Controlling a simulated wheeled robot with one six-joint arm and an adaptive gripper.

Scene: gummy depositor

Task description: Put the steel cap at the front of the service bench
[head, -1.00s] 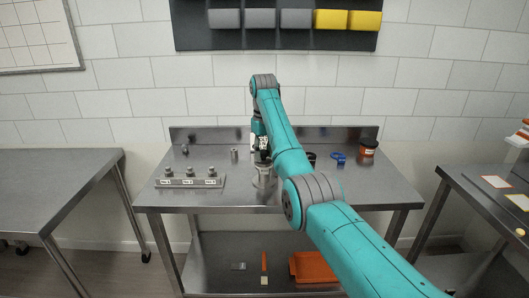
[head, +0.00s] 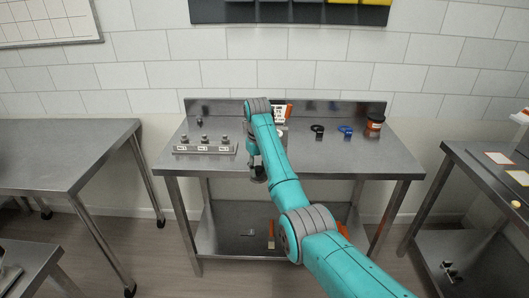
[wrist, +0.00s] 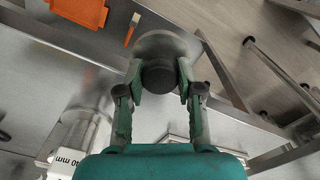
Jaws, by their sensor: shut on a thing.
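The steel cap is a round steel disc (wrist: 168,45) with a dark round knob on top. In the wrist view my gripper (wrist: 161,82) is shut on the knob, with one finger on each side. In the head view my gripper (head: 257,168) is at the front edge of the service bench (head: 330,166), and the grey cap shows only in small part beneath it. I cannot tell whether the cap touches the bench top. A steel cylinder (wrist: 85,130) is at the lower left of the wrist view, beside a white "40 mm" label (wrist: 65,160).
A labelled rack (head: 205,148) with several steel knobs stands at the bench's left. A black ring-like item (head: 318,130), a blue one (head: 345,130) and an orange-brown jar (head: 375,122) stand back right. The front right top is clear. An orange tray (wrist: 78,12) lies on the lower shelf.

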